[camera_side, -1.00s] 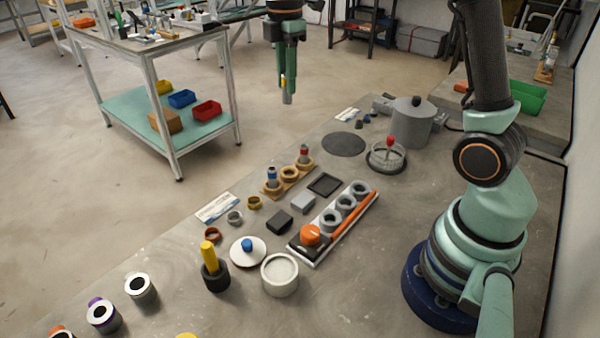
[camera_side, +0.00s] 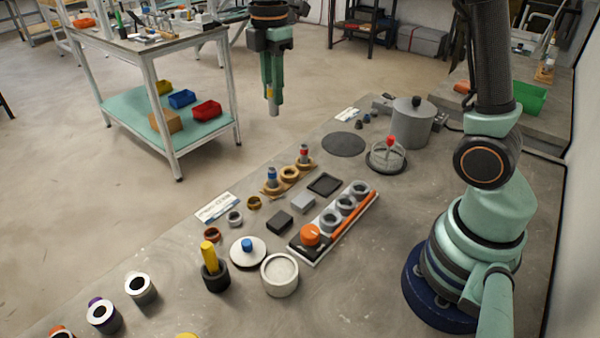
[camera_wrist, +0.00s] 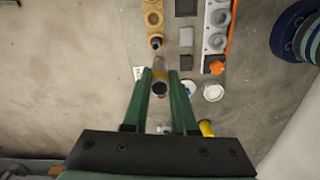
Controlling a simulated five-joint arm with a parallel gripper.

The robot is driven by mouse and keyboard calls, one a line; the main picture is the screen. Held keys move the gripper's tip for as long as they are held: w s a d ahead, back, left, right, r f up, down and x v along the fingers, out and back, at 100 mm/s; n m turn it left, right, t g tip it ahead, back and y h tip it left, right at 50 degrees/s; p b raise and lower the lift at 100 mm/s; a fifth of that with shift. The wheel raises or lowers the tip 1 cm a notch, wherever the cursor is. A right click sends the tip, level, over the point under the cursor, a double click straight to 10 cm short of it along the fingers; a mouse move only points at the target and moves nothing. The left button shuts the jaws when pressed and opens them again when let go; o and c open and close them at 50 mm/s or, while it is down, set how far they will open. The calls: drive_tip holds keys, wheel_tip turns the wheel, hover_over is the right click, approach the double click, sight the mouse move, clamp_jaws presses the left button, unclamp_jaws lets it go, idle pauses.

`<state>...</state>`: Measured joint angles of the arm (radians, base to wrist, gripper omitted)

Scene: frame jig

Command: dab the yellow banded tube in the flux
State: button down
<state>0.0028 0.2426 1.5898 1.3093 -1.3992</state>
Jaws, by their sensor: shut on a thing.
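My gripper (camera_side: 272,92) is shut on the yellow banded tube (camera_side: 274,109), a grey tube hanging below the fingertips, high beyond the far-left edge of the bench in the side view. In the wrist view the tube (camera_wrist: 160,83) sits between the two green fingers (camera_wrist: 160,90), with its yellow band visible and its dark end towards the camera's far side. An open pale pot (camera_side: 280,278), probably the flux, stands on the bench; it also shows in the wrist view (camera_wrist: 213,91). Its contents look pale. The tube is well apart from it.
A white lid with a blue knob (camera_side: 247,250) lies beside the pot. A black holder with a yellow handle (camera_side: 212,270) stands left. A wooden rack (camera_side: 289,174) holds blue- and red-topped tubes, its middle hole empty. A white-based fixture (camera_side: 335,222) lies to the right.

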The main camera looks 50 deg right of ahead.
drive_tip(key=s+a+f+n, duration=0.5)
drive_tip(key=s+a+f, duration=1)
drive_tip(key=a, duration=0.3)
drive_tip(key=shift+s+f, duration=0.4)
drive_tip(key=shift+s, duration=0.5)
drive_tip(key=shift+f, duration=0.1)
drive_tip(key=shift+f, duration=2.25)
wheel_tip(320, 180, up, 6)
idle(1.2)
